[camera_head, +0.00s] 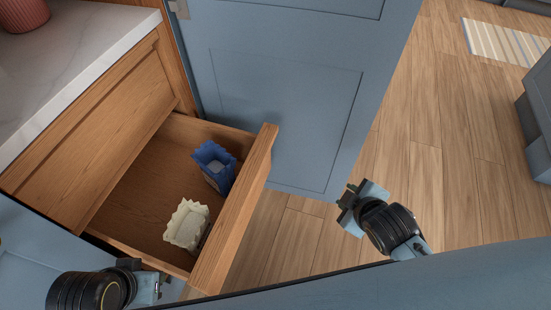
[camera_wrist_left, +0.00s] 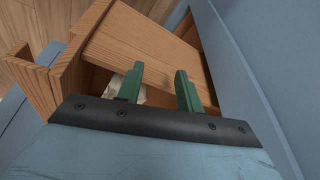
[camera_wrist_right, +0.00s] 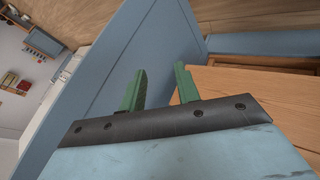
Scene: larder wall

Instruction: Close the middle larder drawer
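The wooden larder drawer (camera_head: 235,213) is pulled out in the head view, with its front panel turned toward the lower right. Inside it stand a blue open-topped package (camera_head: 216,168) and a cream package (camera_head: 186,224). My left gripper (camera_head: 150,283) is at the drawer's near side; in the left wrist view its green fingers (camera_wrist_left: 158,87) are apart with nothing held, over the drawer's side (camera_wrist_left: 140,40). My right gripper (camera_head: 350,197) is to the right of the drawer front, apart from it. In the right wrist view its fingers (camera_wrist_right: 160,88) are apart and empty, with wood (camera_wrist_right: 250,105) beside them.
A blue larder door (camera_head: 285,100) stands open behind the drawer. Another blue panel (camera_head: 400,285) crosses the bottom of the head view. A pale worktop (camera_head: 80,60) with a pink pot (camera_head: 22,14) is at upper left. Wooden floor (camera_head: 440,170) is clear at right.

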